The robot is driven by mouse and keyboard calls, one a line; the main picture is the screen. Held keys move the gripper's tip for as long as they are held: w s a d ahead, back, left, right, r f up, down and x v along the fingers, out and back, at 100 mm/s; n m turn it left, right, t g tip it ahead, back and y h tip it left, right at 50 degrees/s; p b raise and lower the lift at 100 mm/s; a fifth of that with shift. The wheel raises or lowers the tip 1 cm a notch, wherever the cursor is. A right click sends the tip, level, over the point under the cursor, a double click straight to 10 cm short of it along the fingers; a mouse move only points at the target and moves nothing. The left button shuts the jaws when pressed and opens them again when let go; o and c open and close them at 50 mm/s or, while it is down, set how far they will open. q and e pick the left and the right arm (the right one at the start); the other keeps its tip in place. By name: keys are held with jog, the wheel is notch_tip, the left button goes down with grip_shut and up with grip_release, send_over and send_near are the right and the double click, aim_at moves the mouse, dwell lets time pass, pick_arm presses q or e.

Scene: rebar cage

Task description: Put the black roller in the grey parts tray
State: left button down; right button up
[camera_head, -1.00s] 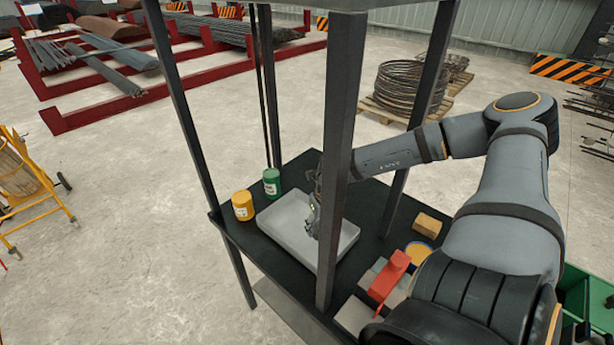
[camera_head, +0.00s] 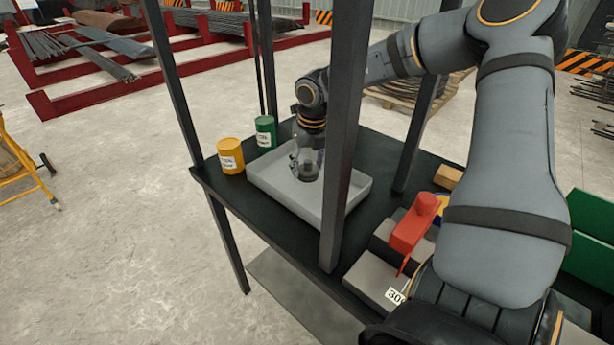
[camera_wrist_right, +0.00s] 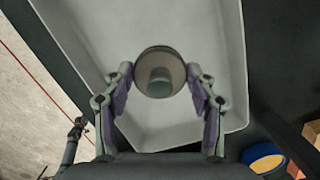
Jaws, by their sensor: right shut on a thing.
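In the head view my right gripper (camera_head: 308,165) is over the grey parts tray (camera_head: 345,205), which lies on the black table. The tray's pale floor and walls (camera_wrist_right: 237,60) fill most of the wrist view behind the roller. I cannot tell whether the roller touches the tray floor.
A yellow can (camera_head: 230,156) and a green can (camera_head: 265,132) stand beyond the tray's left end. Dark upright posts (camera_head: 345,130) rise around the table, one close in front of the tray. A red tool (camera_head: 412,225) and grey blocks (camera_head: 372,280) lie to the right.

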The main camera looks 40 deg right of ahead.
aim_at(307, 174)
jog(key=shift+w+d+f, duration=0.15)
jog(key=shift+w+f, duration=0.1)
jog(key=shift+f, duration=0.05)
jog(key=shift+w+f, duration=0.1)
jog(key=shift+f, duration=1.45)
jog(key=shift+f+b, duration=0.1)
jog(key=shift+b, duration=0.2)
jog(key=o, duration=1.6)
jog(key=shift+c, duration=0.2)
